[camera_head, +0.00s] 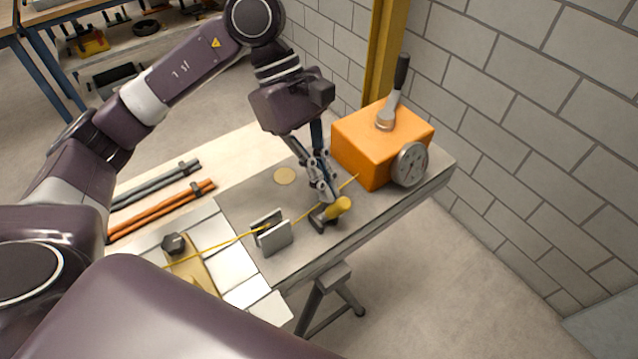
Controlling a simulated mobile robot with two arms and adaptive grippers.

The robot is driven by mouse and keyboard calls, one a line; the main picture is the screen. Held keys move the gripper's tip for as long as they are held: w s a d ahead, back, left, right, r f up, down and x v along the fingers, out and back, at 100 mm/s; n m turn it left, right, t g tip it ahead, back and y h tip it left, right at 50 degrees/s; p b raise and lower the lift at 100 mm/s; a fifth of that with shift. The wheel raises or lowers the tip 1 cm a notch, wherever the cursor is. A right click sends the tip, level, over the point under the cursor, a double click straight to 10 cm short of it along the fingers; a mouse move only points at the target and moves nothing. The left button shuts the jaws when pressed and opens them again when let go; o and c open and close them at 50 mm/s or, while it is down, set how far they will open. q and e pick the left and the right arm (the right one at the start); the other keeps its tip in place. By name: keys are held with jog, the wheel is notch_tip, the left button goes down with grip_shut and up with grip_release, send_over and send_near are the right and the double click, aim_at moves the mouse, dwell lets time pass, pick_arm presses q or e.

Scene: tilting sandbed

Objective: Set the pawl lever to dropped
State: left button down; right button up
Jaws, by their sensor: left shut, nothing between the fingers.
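A short lever with a yellow grip (340,207) and a dark base stands on the grey bench top, beside the yellow cord; it looks like the pawl lever. Its grip leans up to the right. My left gripper (328,194) points down right behind it, its fingers shut with nothing between them. The fingertips are close to the lever; I cannot tell whether they touch it. An orange box (368,150) behind carries a longer lever with a black handle (401,72), standing up, and a round dial (409,165). My right gripper is not in view.
The yellow cord (215,246) runs from a hex-headed plate (188,268) through an upright metal guide (271,233) towards the box. Orange rods (160,211) and grey rods (155,184) lie at the left. A yellow post (384,45) and block wall stand behind.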

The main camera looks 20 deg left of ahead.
pick_arm(q)
jog(key=shift+s+d+f, duration=0.35)
jog(key=shift+s+d, duration=0.05)
jog(key=shift+s, duration=0.1)
jog(key=v, duration=1.3)
jog(key=shift+w+a, duration=0.15)
jog(key=shift+w, duration=0.1)
jog(key=shift+f, duration=0.2)
